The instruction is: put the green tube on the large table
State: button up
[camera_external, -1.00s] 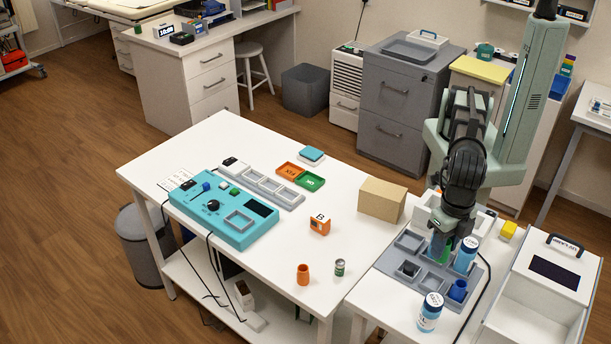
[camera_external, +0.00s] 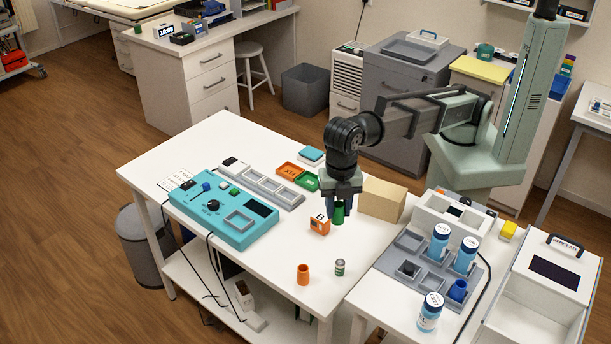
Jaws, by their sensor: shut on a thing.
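My gripper (camera_external: 340,207) points down over the large white table (camera_external: 240,290), right of its middle. It is shut on the green tube (camera_external: 339,213), which shows between and below the fingers. The tube is upright and close to the table top; I cannot tell whether its bottom touches. An orange block marked B (camera_external: 319,226) stands just to the left and in front of the tube. A cardboard box (camera_external: 383,200) stands just to its right.
An orange cup (camera_external: 302,274) and a small can (camera_external: 340,267) stand near the table's front edge. A teal panel (camera_external: 222,222) and grey tray (camera_external: 262,187) lie on the left. The grey rack (camera_external: 412,283) with several blue-labelled bottles stands on the right table. The table's middle is clear.

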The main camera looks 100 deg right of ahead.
jog(key=w+d+f+m, duration=0.2)
jog(key=w+d+m, duration=0.1)
jog(key=w+d, duration=0.95)
jog(key=w+d+f+m, duration=0.25)
jog(key=w+d, duration=0.25)
jog(key=d, duration=1.2)
jog(key=w+d+f+m, duration=0.1)
jog(key=w+d+m, duration=0.3)
jog(key=d, duration=1.3)
jog(key=w+d+f+m, duration=0.1)
jog(key=w+d, duration=0.5)
jog(key=d, duration=1.1)
jog(key=shift+w+d+f+m, duration=0.7)
jog(key=shift+w+m, duration=1.05)
jog(key=shift+w, duration=1)
jog(key=shift+d+f, duration=0.15)
jog(key=shift+f, duration=4.4)
jog(key=shift+f, duration=0.1)
jog(key=o, duration=1)
